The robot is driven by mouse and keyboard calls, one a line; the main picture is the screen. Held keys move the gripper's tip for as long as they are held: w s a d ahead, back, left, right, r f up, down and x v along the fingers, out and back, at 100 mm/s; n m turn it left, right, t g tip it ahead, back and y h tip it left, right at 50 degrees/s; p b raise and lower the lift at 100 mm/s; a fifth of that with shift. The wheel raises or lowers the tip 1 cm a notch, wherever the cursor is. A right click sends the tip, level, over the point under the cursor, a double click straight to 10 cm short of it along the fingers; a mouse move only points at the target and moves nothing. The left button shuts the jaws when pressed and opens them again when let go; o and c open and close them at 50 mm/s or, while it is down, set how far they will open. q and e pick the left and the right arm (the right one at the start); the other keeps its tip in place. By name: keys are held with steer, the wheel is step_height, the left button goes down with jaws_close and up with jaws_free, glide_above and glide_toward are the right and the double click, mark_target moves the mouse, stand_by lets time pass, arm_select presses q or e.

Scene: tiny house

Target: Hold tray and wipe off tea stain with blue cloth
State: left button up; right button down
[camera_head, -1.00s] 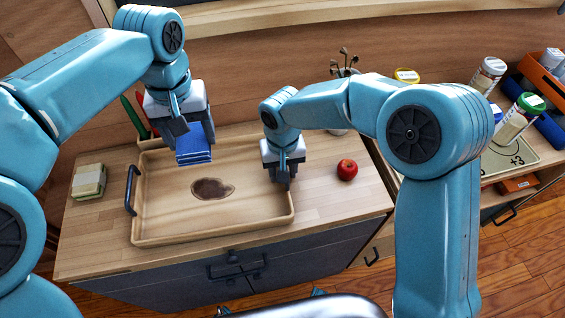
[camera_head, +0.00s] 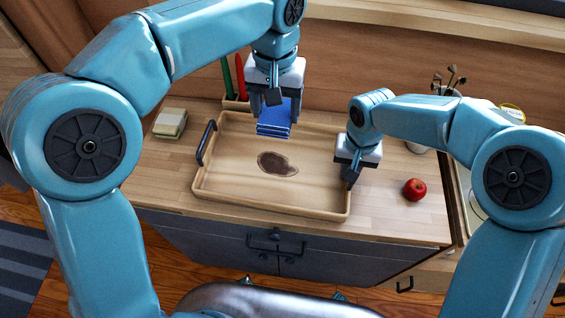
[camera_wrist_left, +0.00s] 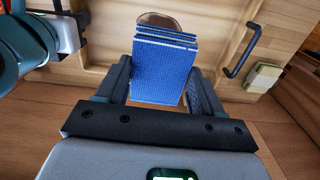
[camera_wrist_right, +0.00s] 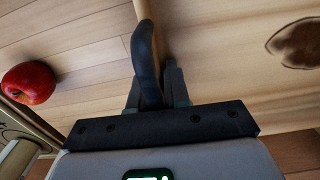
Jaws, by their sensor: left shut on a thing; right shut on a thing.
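A wooden tray (camera_head: 225,180) lies on the counter with a dark brown tea stain (camera_head: 277,164) near its middle. The stain also shows in the right wrist view (camera_wrist_right: 298,44). My left gripper (camera_head: 274,104) is shut on the folded blue cloth (camera_head: 275,119), held just behind the stain in the head view. In the left wrist view the cloth (camera_wrist_left: 163,65) sits between the fingers and covers part of the stain (camera_wrist_left: 158,20). My right gripper (camera_head: 349,180) is shut on the tray's dark right handle (camera_wrist_right: 146,60). The left handle (camera_head: 206,143) is free.
A red apple (camera_head: 415,189) stands on the counter right of the tray. A pale stack of sponges (camera_head: 171,123) lies to the left. Green and red upright items (camera_head: 239,75) stand in a holder behind the tray.

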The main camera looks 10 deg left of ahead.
mark_target(286, 120)
arm_select(q)
steer(key=shift+w+d+f+n, duration=0.1)
steer(key=shift+w+d+n, duration=0.15)
steer(key=shift+n, duration=0.75)
steer(key=f+n, duration=0.1)
steer(key=n, duration=0.1)
steer(key=f+n, duration=0.1)
steer(key=f, duration=0.1)
steer(key=d+f+n, duration=0.1)
steer(key=n, duration=0.1)
steer(key=shift+w+d+f+n, duration=0.1)
steer(key=shift+w+f+n, duration=0.05)
steer(key=shift+w+n, duration=0.2)
steer(key=shift+n, duration=0.65)
steer(key=shift+s+f, duration=0.2)
steer(key=shift+f, duration=1.75)
steer(key=shift+s+f, duration=0.2)
steer(key=shift+f, duration=1.8)
steer(key=shift+s+f, duration=0.2)
steer(key=shift+f, duration=1.9)
steer(key=a, duration=0.1)
steer(key=a+r, duration=0.1)
steer(key=a, duration=0.1)
steer(key=shift+a, duration=0.15)
steer(key=shift+d, duration=1.7)
step_height(286, 120, up, 6)
steer(key=shift+r, duration=0.2)
